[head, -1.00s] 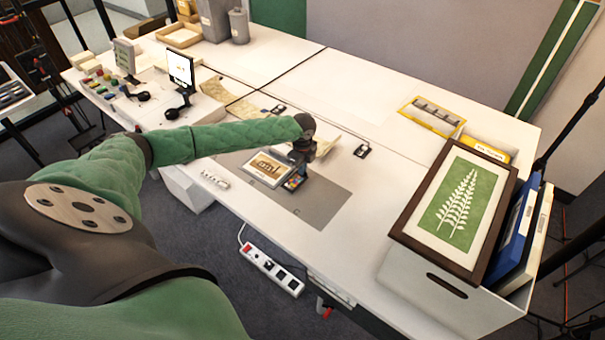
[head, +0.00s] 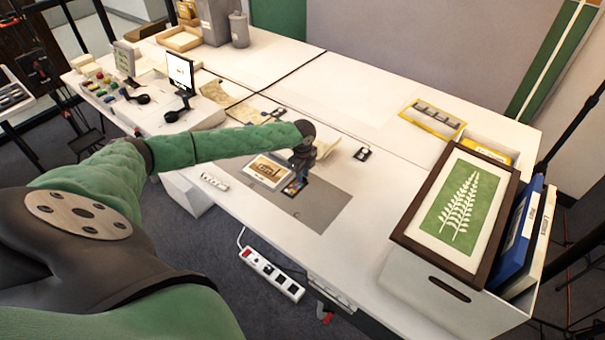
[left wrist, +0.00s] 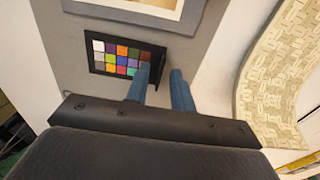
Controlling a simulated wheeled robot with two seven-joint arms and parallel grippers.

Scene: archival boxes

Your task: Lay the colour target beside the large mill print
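The colour target (head: 294,187), a small dark card with rows of coloured patches, shows at the lower right of the mill print (head: 266,171) on the grey mat. In the left wrist view the target (left wrist: 124,58) looks flat, with a narrow grey gap to the print's pale edge (left wrist: 150,8). My left gripper (head: 300,170) is above the target's right side. Its blue fingers (left wrist: 160,76) are apart in the left wrist view, one over the target's right edge and one beyond it; a dark raised edge shows between them. My right gripper is not in view.
The grey mat (head: 322,208) has free room to the right. A white box (head: 430,300) holding a framed fern picture (head: 459,205) stands at the table's right end. A patterned curling sheet (left wrist: 270,75) lies right of my fingers. A small dark item (head: 362,154) lies behind the mat.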

